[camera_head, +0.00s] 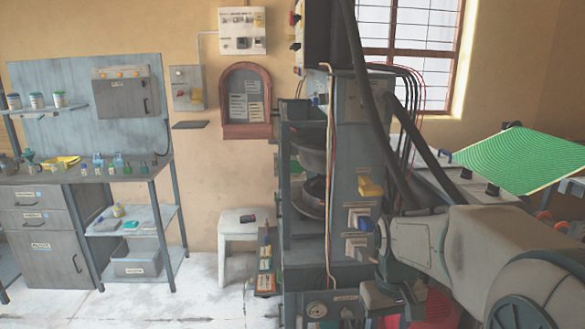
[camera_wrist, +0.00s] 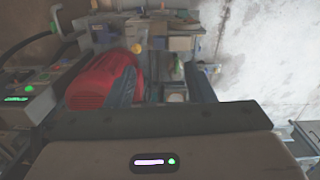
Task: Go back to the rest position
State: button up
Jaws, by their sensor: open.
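My gripper (camera_wrist: 163,82) is open in the wrist view, with its two dark fingers apart and nothing held between them. In the head view my gripper (camera_head: 393,300) is at the lower middle, in front of the grey plate press (camera_head: 345,150), and its fingertips are hard to make out there. My arm reaches in from the lower right and is bent. I cannot tell the distance between the gripper and the press.
A red object (camera_wrist: 98,88) lies left of the fingers in the wrist view. A green ribbed sheet (camera_head: 525,158) is at the right. A workbench (camera_head: 110,175) stands at the left and a white stool (camera_head: 237,226) near the wall. The floor (camera_head: 170,305) between is clear.

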jog(key=s+a+r+t+p, duration=0.1)
jog(key=s+r, duration=0.1)
jog(key=s, duration=0.3)
jog(key=s+a+r+m+t+p, duration=0.1)
jog(key=s+a+r+t+p, duration=0.1)
jog(key=s, duration=0.3)
jog(key=shift+s+a+r+m+y+p, duration=0.2)
jog(key=shift+s+r+m+y+p, duration=0.1)
jog(key=shift+r, duration=0.45)
